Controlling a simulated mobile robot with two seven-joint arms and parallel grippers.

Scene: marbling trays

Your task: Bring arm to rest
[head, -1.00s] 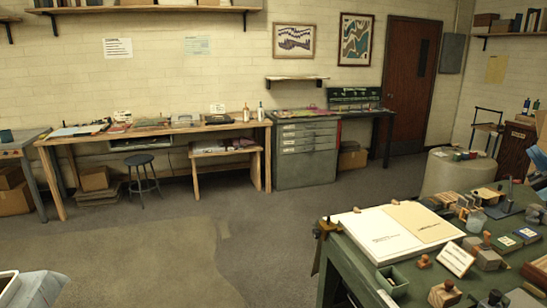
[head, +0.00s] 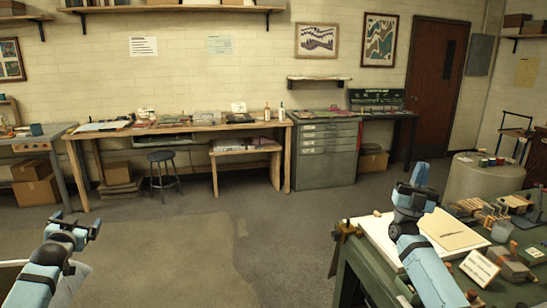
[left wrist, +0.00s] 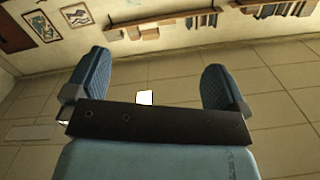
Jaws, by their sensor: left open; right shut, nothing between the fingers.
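My left gripper (head: 78,226) is at the lower left of the head view, held up in front of the bare floor. It is open and empty; its two fingers stand wide apart in the left wrist view (left wrist: 145,85), with wall and shelf beyond them.
The green table at the right holds stamps, blocks and a small sign (head: 480,268). A wooden workbench (head: 180,130) with a stool (head: 161,158) and a grey drawer cabinet (head: 325,155) line the back wall. The middle floor (head: 200,250) is clear.

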